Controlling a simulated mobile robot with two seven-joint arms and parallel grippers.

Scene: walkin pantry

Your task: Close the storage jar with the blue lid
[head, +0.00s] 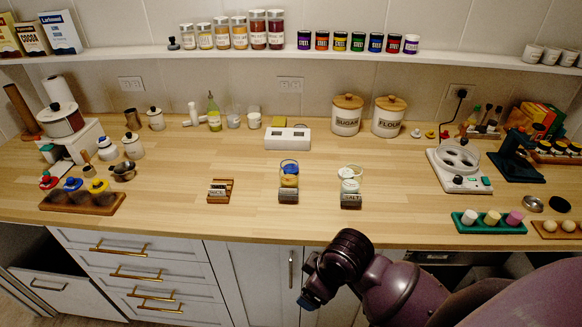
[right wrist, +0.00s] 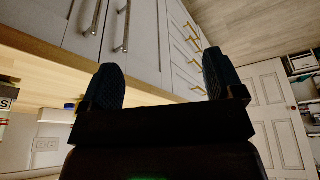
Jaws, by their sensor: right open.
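A small clear jar (head: 289,182) with yellow and blue on it stands near the middle of the counter. A thin rounded rim stands up at its top, and a dark label block is in front of it; whether its lid is open is too small to tell. A blue-topped piece (head: 73,184) sits between a red one and a yellow one in a wooden rack at the left. My right gripper (head: 310,299) is below and in front of the counter edge, apart from the jar. The right wrist view shows its two fingers (right wrist: 161,82) spread and empty. My left gripper is out of view.
A pale-topped jar (head: 350,174) with a salt label stands right of the middle jar. A small wooden label rack (head: 220,190) is to the left. A white box (head: 287,138) stands behind. Cabinet fronts with handles (head: 290,270) are below the counter (head: 250,222), whose front middle is mostly clear.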

